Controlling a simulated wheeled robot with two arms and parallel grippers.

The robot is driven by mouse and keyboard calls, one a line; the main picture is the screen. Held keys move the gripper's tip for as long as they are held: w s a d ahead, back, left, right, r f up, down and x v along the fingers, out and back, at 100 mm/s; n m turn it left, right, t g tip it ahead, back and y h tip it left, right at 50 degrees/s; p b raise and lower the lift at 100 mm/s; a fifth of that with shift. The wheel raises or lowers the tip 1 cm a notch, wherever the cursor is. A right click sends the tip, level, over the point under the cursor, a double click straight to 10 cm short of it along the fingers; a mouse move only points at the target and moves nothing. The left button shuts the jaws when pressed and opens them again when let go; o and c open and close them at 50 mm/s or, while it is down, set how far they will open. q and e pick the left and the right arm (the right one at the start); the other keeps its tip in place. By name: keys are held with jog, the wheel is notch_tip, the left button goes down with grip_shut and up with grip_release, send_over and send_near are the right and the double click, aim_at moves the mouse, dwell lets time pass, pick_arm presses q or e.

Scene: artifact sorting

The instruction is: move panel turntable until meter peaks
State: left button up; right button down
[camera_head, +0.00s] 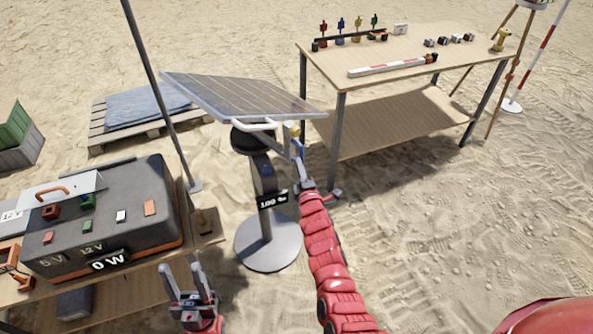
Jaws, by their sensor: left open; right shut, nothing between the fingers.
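A tilted solar panel (240,97) stands on a dark round turntable head (250,139) on a pedestal with a round grey base (268,245). A white bar handle (254,125) shows below the panel's near edge. A label on the post (272,200) reads "100 %". The meter (108,262) on the dark case at left reads "0 W". My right gripper (293,143) is shut with nothing between its fingers, under the panel's near right corner, close to the handle's right end. I cannot tell whether it touches. My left gripper (183,272) is open and empty, low beside the case.
The dark case (140,190) sits on a wooden bench at left, near a dark upright pole (153,80). A wooden table (320,60) with small coloured items stands back right. A pallet (100,140) lies behind. Open sand is at lower right.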

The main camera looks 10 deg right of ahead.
jog(key=shift+w, duration=0.1)
dwell(0.3)
jog(key=shift+w+d+n+g+y+p, duration=0.15)
jog(key=shift+w+d+n+y+p, duration=0.35)
jog(key=shift+w+d+y+p, duration=0.35)
jog(key=shift+w+d+n+g+y+p, duration=0.15)
jog(key=shift+w+d+n+y+p, duration=0.45)
jog(key=shift+d+p, duration=0.45)
